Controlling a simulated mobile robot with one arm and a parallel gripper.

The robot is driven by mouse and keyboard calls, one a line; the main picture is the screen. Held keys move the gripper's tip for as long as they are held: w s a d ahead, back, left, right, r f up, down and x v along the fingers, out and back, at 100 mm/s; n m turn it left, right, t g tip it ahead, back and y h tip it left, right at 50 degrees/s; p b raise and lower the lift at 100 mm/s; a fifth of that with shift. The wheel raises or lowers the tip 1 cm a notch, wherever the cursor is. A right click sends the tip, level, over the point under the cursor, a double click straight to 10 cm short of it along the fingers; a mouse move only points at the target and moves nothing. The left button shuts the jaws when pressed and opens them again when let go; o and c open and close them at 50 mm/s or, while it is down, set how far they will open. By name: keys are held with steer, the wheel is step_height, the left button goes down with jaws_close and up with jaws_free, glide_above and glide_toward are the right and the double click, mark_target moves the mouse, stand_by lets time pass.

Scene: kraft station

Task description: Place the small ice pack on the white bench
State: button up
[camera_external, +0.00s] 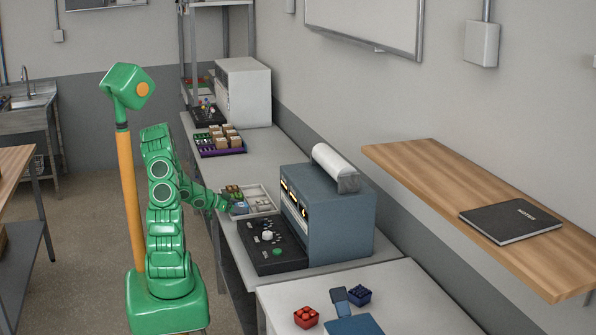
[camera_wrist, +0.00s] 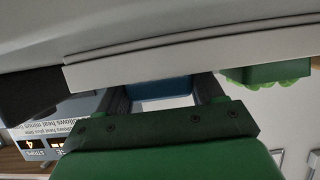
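A small light-blue piece, probably the small ice pack (camera_external: 241,206), shows at my gripper (camera_external: 233,207), at the near-left end of a pale sectioned tray (camera_external: 262,204). In the wrist view a blue piece (camera_wrist: 160,89) fills the gap between the two dark fingers of my gripper (camera_wrist: 163,94). A pale edge hides its far part. I cannot tell whether the fingers press on it or only stand around it. The white bench (camera_external: 420,305) is probably the white-topped one at the front right.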

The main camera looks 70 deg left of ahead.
steer(key=o, duration=0.4)
steer(key=shift+a, duration=0.1)
steer(key=shift+s+r, duration=0.25)
steer(key=shift+s, duration=0.15)
steer(key=shift+d+v, duration=0.15)
steer(key=shift+v, duration=1.5)
steer(key=shift+d+v, duration=0.15)
steer(key=shift+v, duration=1.45)
steer(key=shift+s+f, duration=0.1)
steer(key=shift+s, duration=0.15)
steer(key=c, duration=0.3)
